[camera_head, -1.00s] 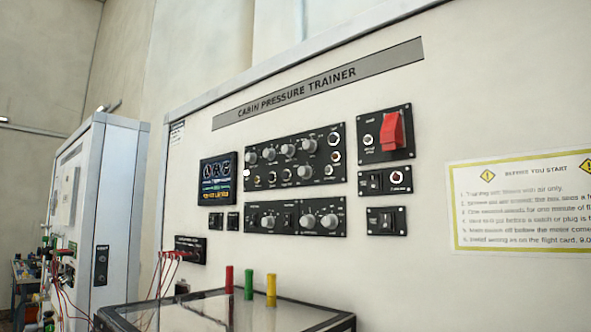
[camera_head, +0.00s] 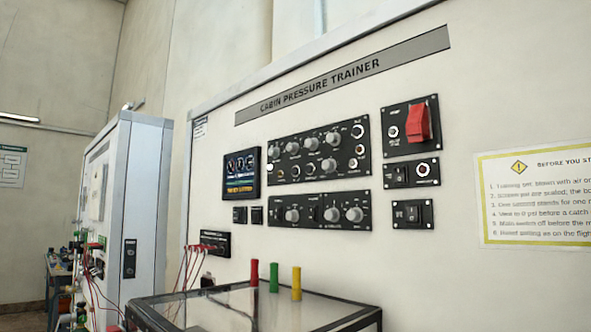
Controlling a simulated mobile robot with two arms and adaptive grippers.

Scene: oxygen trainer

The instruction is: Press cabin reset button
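The cabin pressure trainer panel (camera_head: 300,120) is a white upright board with black control plates. A red guarded switch (camera_head: 418,121) is on the upper right plate. Below it a small plate carries a round, white-ringed button (camera_head: 423,170); its label is too small to read, so I cannot tell if it is the cabin reset button. A plate with a dark rocker switch (camera_head: 412,214) is lower. Rows of grey knobs fill the upper control plate (camera_head: 318,150) and the lower control plate (camera_head: 318,210). Neither of my grippers shows in the head view.
A glass-topped case (camera_head: 250,309) juts out below the panel, with red, green and yellow cylinders (camera_head: 274,278) at its back. Red leads (camera_head: 190,268) hang from a socket plate. A grey cabinet (camera_head: 130,210) stands left. A notice (camera_head: 540,195) is at right.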

